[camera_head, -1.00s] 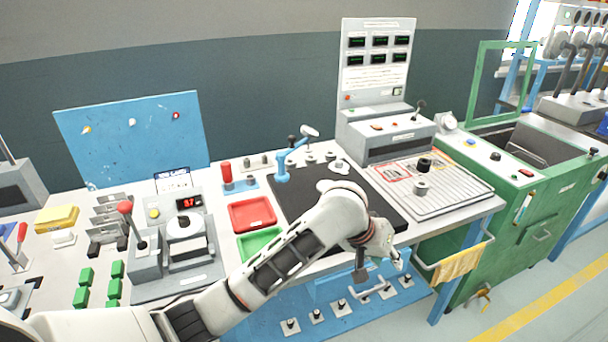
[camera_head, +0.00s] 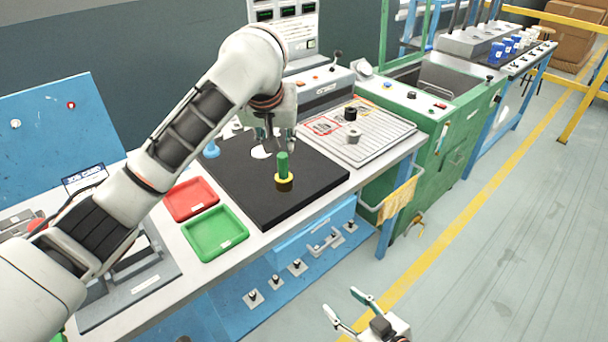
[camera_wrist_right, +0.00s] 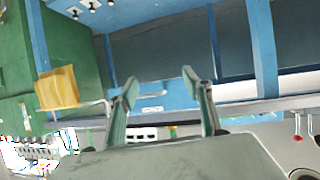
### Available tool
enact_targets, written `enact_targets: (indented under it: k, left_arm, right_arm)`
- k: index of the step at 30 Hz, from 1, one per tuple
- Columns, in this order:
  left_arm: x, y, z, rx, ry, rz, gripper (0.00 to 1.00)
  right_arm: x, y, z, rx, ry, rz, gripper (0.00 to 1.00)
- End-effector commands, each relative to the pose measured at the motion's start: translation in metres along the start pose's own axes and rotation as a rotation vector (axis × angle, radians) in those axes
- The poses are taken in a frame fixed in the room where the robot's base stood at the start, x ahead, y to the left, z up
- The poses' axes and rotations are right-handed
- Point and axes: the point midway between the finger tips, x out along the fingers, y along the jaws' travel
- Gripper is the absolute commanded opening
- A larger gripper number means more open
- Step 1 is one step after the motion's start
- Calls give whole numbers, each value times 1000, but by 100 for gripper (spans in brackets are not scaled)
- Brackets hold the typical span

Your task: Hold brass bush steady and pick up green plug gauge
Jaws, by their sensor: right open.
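The green plug gauge (camera_head: 283,164) is an upright green cylinder on the black mat (camera_head: 318,188) in the head view. Its lower end meets a yellow ring with a dark brown base, which looks like the brass bush (camera_head: 284,181). I cannot tell how deep the gauge sits in it. My left gripper (camera_head: 280,146) points down just above and behind the gauge; whether its fingers are apart is unclear. My right gripper (camera_head: 341,299) is open and empty, low in front of the bench. Its spread fingers also show in the right wrist view (camera_wrist_right: 160,82).
A red tray (camera_head: 190,198) and a green tray (camera_head: 215,234) lie left of the mat. A ribbed metal tray (camera_head: 375,140) with two small round parts is on the right. A yellow cloth (camera_head: 398,200) hangs at the bench's right end. Floor in front is clear.

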Motion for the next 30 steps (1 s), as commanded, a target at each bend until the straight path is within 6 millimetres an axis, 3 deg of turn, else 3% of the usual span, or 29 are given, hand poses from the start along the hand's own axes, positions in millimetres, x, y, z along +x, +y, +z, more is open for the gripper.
enact_targets:
  k: [1,6,14,20,30]
  left_arm:
    - [0,0,0,0,0,0,28]
    - [0,0,0,0,0,0,28]
    - [0,0,0,0,0,1,28]
    - [0,0,0,0,0,1,28]
    - [0,0,0,0,0,1,28]
  right_arm:
    - [11,0,-19,-16,30,-32,50]
    - [38,-7,-70,-46,103,-140,50]
    - [63,-3,-132,-105,159,-271,50]
    - [73,16,-172,-152,167,-336,50]
    - [87,69,-234,-197,135,-381,50]
